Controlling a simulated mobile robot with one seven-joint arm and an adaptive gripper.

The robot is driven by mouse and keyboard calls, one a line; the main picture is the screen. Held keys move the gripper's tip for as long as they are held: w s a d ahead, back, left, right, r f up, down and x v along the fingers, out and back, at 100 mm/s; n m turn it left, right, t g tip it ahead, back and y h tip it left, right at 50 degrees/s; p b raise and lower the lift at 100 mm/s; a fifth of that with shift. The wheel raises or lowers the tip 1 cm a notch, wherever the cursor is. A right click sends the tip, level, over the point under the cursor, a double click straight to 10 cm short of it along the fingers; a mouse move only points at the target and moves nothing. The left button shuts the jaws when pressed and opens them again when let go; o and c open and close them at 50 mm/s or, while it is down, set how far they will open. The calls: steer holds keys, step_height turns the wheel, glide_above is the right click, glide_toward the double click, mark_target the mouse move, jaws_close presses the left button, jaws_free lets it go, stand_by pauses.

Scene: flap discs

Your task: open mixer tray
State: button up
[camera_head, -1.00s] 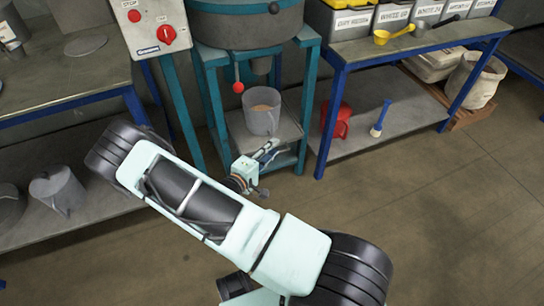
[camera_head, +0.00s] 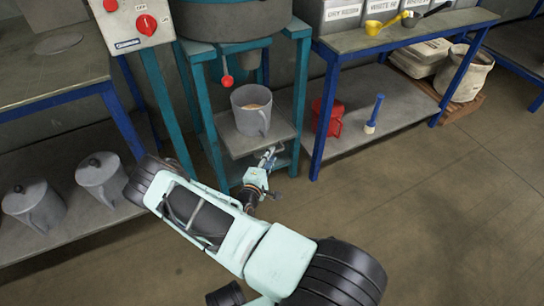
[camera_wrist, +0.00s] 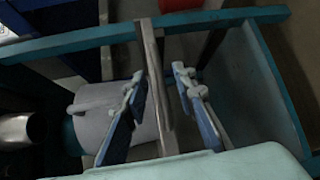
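The mixer tray (camera_head: 235,143) is a grey plate between the teal legs of the mixer stand, with a grey jug (camera_head: 252,116) of tan contents on it. My gripper (camera_head: 269,158) is at the tray's front edge, low and slightly right of the jug. In the wrist view my gripper (camera_wrist: 158,82) has its two blue-padded fingers spread, one on each side of a metal bar (camera_wrist: 152,62). The bar looks like the tray's front edge or handle; I cannot tell which. I see gaps beside the bar, so no grip on it. The jug (camera_wrist: 88,128) shows behind the left finger.
The mixer drum (camera_head: 230,20) hangs above, with a red-knobbed lever (camera_head: 227,81). A control box (camera_head: 130,22) is upper left. Lidded jugs (camera_head: 102,180) stand on the left shelf. A red container (camera_head: 327,118) and a blue-handled tool (camera_head: 375,115) sit on the right shelf. The right floor is clear.

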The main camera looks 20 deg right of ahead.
steer(key=shift+x, duration=1.15)
jaws_close()
